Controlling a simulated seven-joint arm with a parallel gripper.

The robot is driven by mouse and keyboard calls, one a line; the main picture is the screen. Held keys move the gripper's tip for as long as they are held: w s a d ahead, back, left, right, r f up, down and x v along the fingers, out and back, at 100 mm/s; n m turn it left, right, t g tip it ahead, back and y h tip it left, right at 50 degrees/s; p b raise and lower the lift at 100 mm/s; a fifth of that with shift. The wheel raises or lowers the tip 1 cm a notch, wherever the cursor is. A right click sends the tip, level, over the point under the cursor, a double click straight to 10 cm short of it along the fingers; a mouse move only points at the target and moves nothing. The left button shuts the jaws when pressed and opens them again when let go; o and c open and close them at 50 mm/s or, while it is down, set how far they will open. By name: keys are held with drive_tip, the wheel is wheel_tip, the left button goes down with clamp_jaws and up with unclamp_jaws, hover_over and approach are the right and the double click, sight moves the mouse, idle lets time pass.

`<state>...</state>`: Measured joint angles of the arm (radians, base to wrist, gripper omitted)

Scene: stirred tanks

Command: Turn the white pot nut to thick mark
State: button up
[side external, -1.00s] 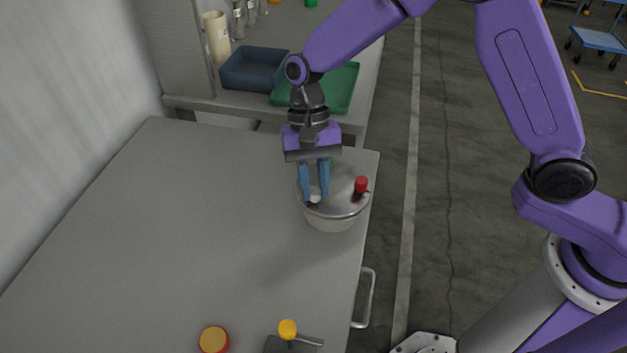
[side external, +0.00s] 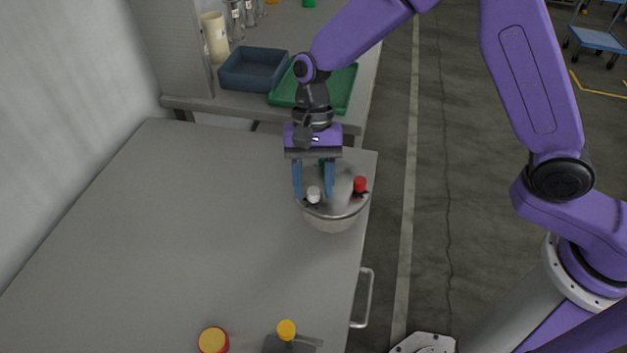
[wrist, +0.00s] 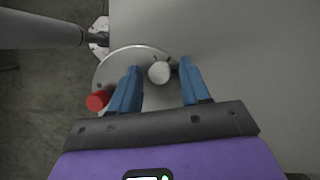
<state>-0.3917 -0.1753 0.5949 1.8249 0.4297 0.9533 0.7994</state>
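The round metal pot (side external: 333,218) stands near the right edge of the grey table. On its lid are the white nut (side external: 313,194) and a red nut (side external: 360,184), and a bit of green shows behind my fingers. My gripper (side external: 314,196) is open over the lid, with its blue fingers apart. In the wrist view the white nut (wrist: 159,72) lies between and just beyond the fingertips (wrist: 162,72), with gaps on both sides. The red nut (wrist: 97,101) is outside the left finger. The thick mark is too small to tell.
A yellow-topped red jar (side external: 213,341) and a yellow knob (side external: 287,330) on a dark base are at the table's front. A blue bin (side external: 253,70) and green tray (side external: 345,92) stand on the back bench. The table's left and middle are clear.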

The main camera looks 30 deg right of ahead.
idle(0.3)
drive_tip(key=v, duration=1.7)
drive_tip(key=shift+r, duration=0.15)
drive_tip(key=shift+w+d, duration=0.1)
drive_tip(key=s+d+f+n+t+h, duration=0.1)
drive_tip(key=s+d+f+n+t, duration=0.1)
drive_tip(key=s+d+n, duration=0.7)
drive_tip(key=s+d+f+n+t, duration=0.2)
drive_tip(key=s+d+f+n, duration=0.3)
drive_tip(key=s, duration=1.3)
drive_tip(key=d+n, duration=0.4)
drive_tip(key=d, duration=0.2)
drive_tip(key=shift+s+d+n+h, duration=0.2)
drive_tip(key=shift+d+n+h, duration=0.1)
drive_tip(key=shift+d+h, duration=0.1)
drive_tip(key=shift+r, duration=0.1)
